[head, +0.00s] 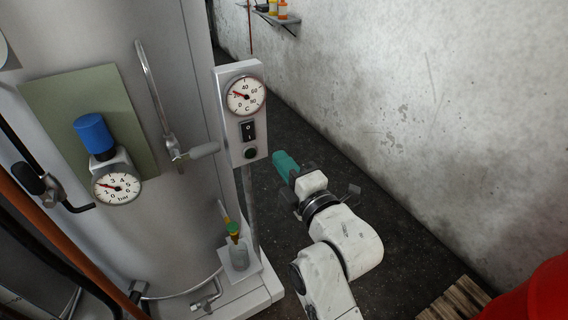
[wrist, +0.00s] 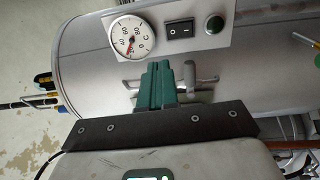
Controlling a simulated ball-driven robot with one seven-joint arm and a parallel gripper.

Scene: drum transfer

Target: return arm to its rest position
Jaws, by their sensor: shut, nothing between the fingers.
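My gripper (head: 279,157) shows in the head view as teal fingers at the end of my white arm, right of the grey control panel (head: 240,112) and apart from it. In the wrist view the teal fingers of my gripper (wrist: 160,68) are shut together with nothing between them. Behind them is the metal drum (wrist: 100,75), with the round temperature gauge (wrist: 132,38), black switch (wrist: 180,31) and green button (wrist: 214,24) above. A lever handle (head: 200,151) sticks out of the drum left of the panel in the head view.
A blue-capped pressure gauge (head: 117,187) is on the drum at left. A small glass cylinder (head: 239,256) stands on a ledge at its base. A grey wall (head: 400,90) runs along the right. A wooden pallet (head: 455,302) and a red object (head: 540,295) are at lower right. Dark floor (head: 300,130) lies between.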

